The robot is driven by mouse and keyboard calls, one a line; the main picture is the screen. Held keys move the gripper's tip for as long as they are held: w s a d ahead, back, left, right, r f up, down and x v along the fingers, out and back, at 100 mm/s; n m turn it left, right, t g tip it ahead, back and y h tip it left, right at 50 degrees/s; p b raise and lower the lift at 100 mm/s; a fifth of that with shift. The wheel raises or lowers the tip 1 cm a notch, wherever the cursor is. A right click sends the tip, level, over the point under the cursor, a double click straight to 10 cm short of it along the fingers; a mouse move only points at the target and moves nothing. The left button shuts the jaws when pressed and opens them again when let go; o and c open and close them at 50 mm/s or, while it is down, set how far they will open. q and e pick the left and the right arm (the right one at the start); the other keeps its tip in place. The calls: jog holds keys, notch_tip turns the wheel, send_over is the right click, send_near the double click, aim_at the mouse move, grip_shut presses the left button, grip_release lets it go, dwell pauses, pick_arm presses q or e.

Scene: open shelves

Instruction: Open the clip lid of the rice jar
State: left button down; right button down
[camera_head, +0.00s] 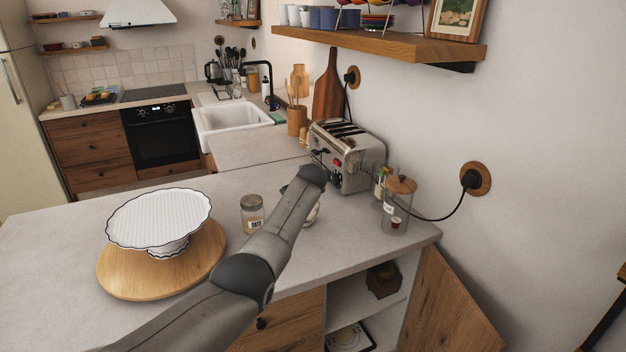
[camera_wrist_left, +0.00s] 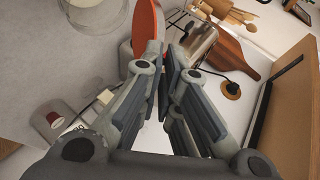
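A pale jar (camera_head: 314,215) stands on the counter behind my left arm, mostly hidden in the head view; it may be the rice jar, but its label and clip do not show. My left gripper (camera_head: 313,174) is over it, in front of the toaster. In the left wrist view its fingers (camera_wrist_left: 170,62) are close together with a narrow gap. An orange-red disc (camera_wrist_left: 147,25), perhaps a lid or seal, shows on edge just beyond the left finger. Whether the fingers touch anything is unclear. My right gripper is out of view.
A glass jar with a dark lid (camera_head: 252,215) stands left of my arm; a wooden-lidded jar (camera_head: 398,205) is to the right. The toaster (camera_head: 346,160) is behind. A wooden shelf (camera_head: 385,45) hangs above. A white cake stand (camera_head: 160,220) is at the left.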

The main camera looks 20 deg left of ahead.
pick_arm(q)
jog(key=c, duration=2)
grip_release()
jog(key=shift+r, duration=0.15)
jog(key=shift+v, duration=6.1)
